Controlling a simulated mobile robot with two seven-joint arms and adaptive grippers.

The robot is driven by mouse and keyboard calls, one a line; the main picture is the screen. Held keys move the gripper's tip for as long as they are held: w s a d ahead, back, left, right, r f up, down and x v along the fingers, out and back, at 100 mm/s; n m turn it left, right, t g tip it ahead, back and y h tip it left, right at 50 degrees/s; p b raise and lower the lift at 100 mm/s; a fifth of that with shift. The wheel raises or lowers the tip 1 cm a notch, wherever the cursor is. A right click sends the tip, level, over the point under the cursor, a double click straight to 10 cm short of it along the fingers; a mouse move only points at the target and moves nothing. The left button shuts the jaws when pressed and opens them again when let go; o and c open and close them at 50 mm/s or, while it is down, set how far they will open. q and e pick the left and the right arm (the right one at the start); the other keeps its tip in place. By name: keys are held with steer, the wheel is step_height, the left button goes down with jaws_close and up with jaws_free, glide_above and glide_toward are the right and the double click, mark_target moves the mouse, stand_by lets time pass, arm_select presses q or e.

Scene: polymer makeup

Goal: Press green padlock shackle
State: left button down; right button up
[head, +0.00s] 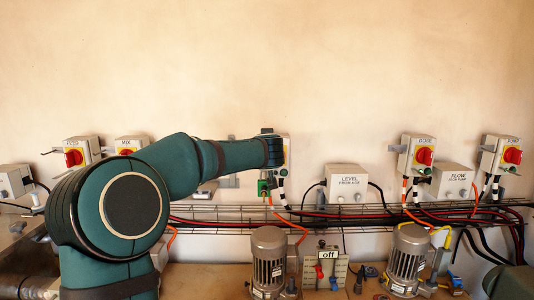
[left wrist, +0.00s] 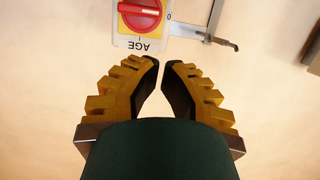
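A small green block (head: 263,188), probably the green padlock, sits at the lower left of a switch box that my left arm mostly covers. Its shackle cannot be made out. My left forearm reaches to this box, and its end hides the left gripper in the head view. In the left wrist view, my left gripper (left wrist: 161,62) has its fingertips almost together with nothing between them. Beyond the tips is a yellow plate with a red rotary knob (left wrist: 141,12), upside down and cut off by the top edge. My right gripper is out of view.
A metal bracket with a brown-tipped rod (left wrist: 222,42) sticks out beside the switch. A wire cable tray (head: 350,213) runs below. The LEVEL box (head: 346,183) and DOSE switch (head: 424,156) are to the right. Motors (head: 268,260) stand in front. The upper wall is bare.

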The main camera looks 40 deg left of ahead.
arm_select(q)
steer(key=w+a+f+b, duration=0.1)
steer(key=w+a+f, duration=0.1)
steer(key=w+f, duration=0.1)
steer(key=shift+w+a+f+b, duration=0.1)
steer(key=shift+a+f+b, duration=0.1)
steer(key=shift+a+b, duration=0.2)
steer(key=shift+d+f+b, duration=0.1)
steer(key=shift+f+b, duration=0.45)
steer(key=shift+f, duration=0.3)
steer(key=shift+f, duration=0.95)
steer(key=shift+p, duration=0.3)
